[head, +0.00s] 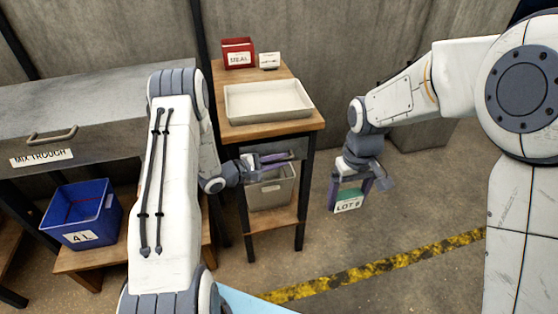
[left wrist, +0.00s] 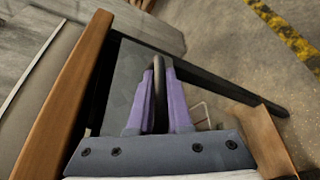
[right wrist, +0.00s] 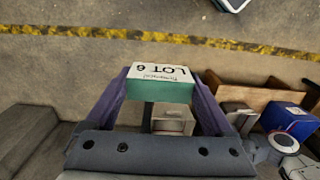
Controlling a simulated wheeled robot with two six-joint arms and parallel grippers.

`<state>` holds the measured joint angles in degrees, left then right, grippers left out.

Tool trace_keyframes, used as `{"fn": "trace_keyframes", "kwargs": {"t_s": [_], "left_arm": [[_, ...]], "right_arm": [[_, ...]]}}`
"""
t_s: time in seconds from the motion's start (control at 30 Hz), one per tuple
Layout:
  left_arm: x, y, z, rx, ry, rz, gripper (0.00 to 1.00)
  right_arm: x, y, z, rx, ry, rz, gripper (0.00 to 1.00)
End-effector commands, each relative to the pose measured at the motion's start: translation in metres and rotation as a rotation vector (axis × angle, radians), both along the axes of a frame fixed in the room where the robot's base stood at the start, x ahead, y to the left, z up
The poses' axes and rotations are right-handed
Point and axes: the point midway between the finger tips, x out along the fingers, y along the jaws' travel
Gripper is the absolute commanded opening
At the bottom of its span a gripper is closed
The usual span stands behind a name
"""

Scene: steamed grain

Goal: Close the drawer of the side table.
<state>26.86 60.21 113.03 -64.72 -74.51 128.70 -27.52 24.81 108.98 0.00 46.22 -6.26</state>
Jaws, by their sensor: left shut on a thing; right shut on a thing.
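The side table (head: 262,133) is wooden-topped with black legs. In the left wrist view its drawer has a grey front (left wrist: 127,75) beside the wooden top edge (left wrist: 70,90). My left gripper (head: 276,158) is at the front of the table below the top. Its purple fingers are shut around the dark drawer handle (left wrist: 159,80). The arm and fingers hide much of the drawer in the head view, and I cannot tell exactly how far out it stands. My right gripper (head: 350,192) is shut on a green block with a white "LOT 6" label (right wrist: 160,87), held in the air right of the table.
A cream tray (head: 232,113), a red box (head: 238,54) and a small white card (head: 269,61) are on the table. A grey bin (head: 268,190) stands on its lower shelf. A blue bin (head: 82,215) and the mix trough (head: 70,115) are left. Floor to the right is clear.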

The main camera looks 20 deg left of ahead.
Motion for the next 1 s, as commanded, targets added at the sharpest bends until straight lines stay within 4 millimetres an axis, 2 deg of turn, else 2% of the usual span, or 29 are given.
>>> {"fn": "trace_keyframes", "kwargs": {"t_s": [0.43, 0.7, 1.0], "left_arm": [[0.000, 0.001, -0.001, 0.001, 0.002, 0.003, 0.00], [0.021, 0.016, 0.000, 0.001, 0.001, 0.004, 0.00], [0.025, 0.019, 0.000, 0.003, 0.000, 0.008, 0.00]], "right_arm": [[0.000, 0.000, 0.000, 0.000, 0.000, 0.000, 0.30], [0.000, 0.000, 0.010, 0.000, 0.000, 0.000, 0.30], [0.000, 0.000, 0.009, 0.000, 0.000, 0.000, 0.30]]}}
